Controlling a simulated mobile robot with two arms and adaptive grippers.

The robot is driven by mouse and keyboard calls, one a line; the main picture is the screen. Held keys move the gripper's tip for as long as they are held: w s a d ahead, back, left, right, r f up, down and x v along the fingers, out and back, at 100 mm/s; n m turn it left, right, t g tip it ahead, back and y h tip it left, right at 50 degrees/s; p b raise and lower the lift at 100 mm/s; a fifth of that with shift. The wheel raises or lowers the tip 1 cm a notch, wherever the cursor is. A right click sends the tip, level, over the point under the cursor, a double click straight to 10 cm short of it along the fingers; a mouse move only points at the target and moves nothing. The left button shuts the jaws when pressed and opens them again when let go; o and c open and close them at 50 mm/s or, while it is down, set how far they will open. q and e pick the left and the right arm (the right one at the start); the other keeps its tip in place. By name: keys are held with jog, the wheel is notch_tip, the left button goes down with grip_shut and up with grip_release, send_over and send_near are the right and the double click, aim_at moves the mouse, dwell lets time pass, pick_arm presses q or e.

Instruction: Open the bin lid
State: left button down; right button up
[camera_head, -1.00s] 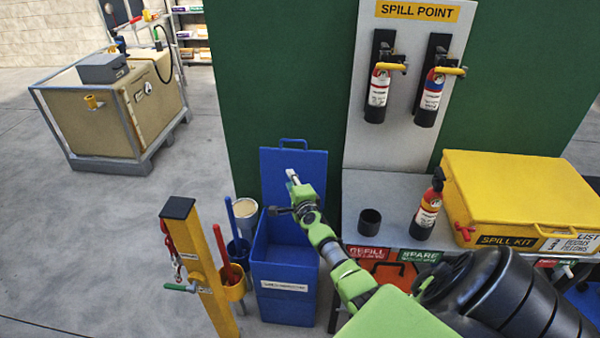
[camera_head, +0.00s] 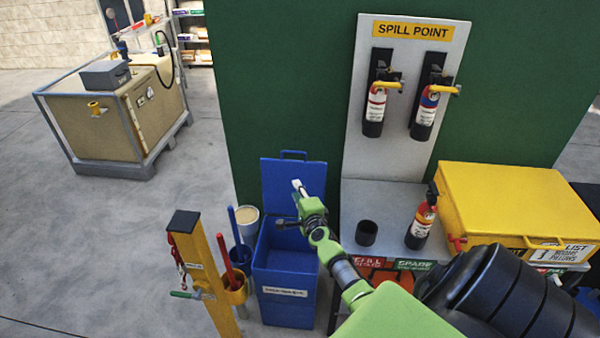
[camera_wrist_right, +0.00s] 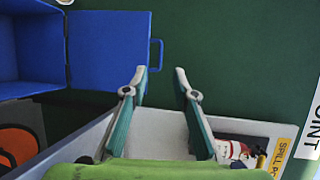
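The blue bin (camera_head: 286,308) stands on the floor at lower centre in the head view, its open top showing the inside. Its blue lid (camera_head: 280,172) stands raised at the back, with a loop handle (camera_head: 293,154) on its upper edge. My right gripper (camera_head: 299,186) is in front of the raised lid. In the right wrist view the lid (camera_wrist_right: 108,45) and its handle (camera_wrist_right: 158,54) are just left of and beyond the gripper (camera_wrist_right: 160,73). Its two fingers are apart with nothing between them. My left gripper is not in view.
A yellow post (camera_head: 205,275) with buckets stands left of the bin. A green wall (camera_head: 280,80) rises behind.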

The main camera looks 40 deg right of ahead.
jog(key=shift+s+a+r+p, duration=0.3)
jog(key=shift+s+r+p, duration=0.15)
jog(key=shift+s+r, duration=0.4)
